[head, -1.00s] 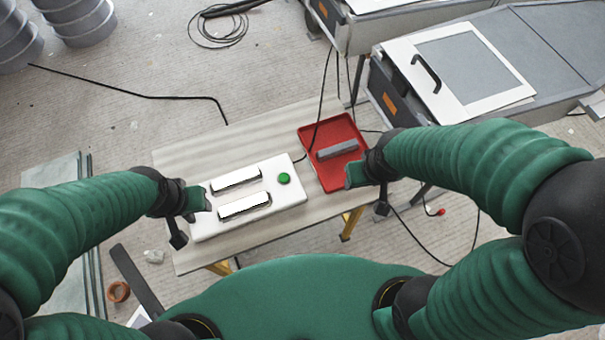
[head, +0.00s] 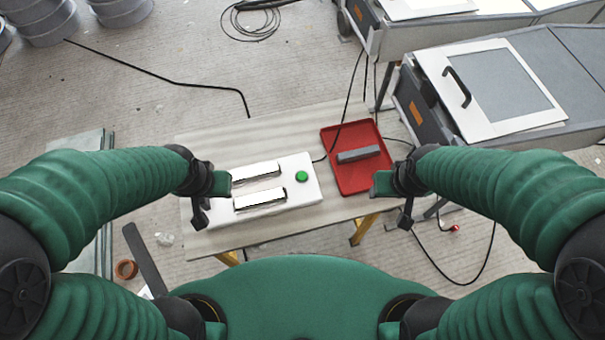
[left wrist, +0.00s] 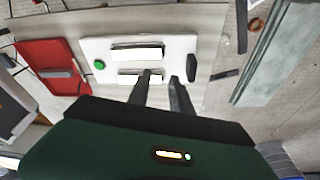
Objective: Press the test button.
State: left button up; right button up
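A white test box (head: 312,198) lies on the table, with a round green button (head: 302,176) near its right end and two bright white bars with dark edges on its top. In the left wrist view the box (left wrist: 118,48) is turned round, with the button (left wrist: 99,64) at its left. My left gripper (head: 218,184) is over the box's left end, away from the button; its fingers (left wrist: 161,76) stand apart and empty. My right gripper (head: 380,184) is at the red tray's lower right edge; its finger gap is not clear.
The red tray (head: 345,181) holds a grey bar (head: 358,155) right of the box. The pale table (head: 215,140) is bare behind the box. Black cables (head: 348,105) run over the table and floor. Grey machines (head: 500,85) stand at upper right.

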aim_at(301, 176)
jog(key=l, duration=1.6)
jog(key=u, duration=0.05)
